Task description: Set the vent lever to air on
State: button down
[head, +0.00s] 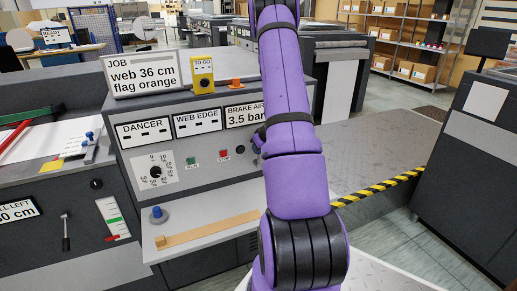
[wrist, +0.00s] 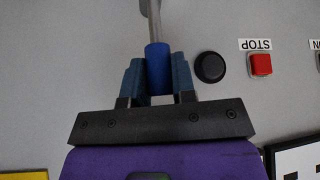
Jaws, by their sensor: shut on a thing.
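In the wrist view, my gripper (wrist: 158,75) is shut on the blue handle (wrist: 157,68) of a lever. A finger touches each side of the handle. The lever's metal shaft (wrist: 153,18) runs from the handle to the top edge of the picture; its pivot is out of view. I take it to be the vent lever; no air on or off marking shows beside it. In the head view my purple arm hides the lever and most of my gripper at the panel's right end.
Beside the handle are a black round knob (wrist: 209,67) and a red STOP button (wrist: 260,64). The console carries a dial (head: 155,171), a green button (head: 191,161) and a BRAKE AIR 3.5 bar display (head: 247,115). A ledge (head: 190,247) with a wooden strip (head: 208,230) lies below.

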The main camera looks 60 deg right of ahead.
jog(key=c, duration=0.9)
grip_release()
jog(key=shift+c, duration=0.2)
jog(key=v, duration=1)
jog(key=shift+s+r, duration=0.2)
jog(key=shift+r, duration=0.1)
jog(key=shift+w+a+r, duration=0.1)
jog(key=shift+a, duration=0.05)
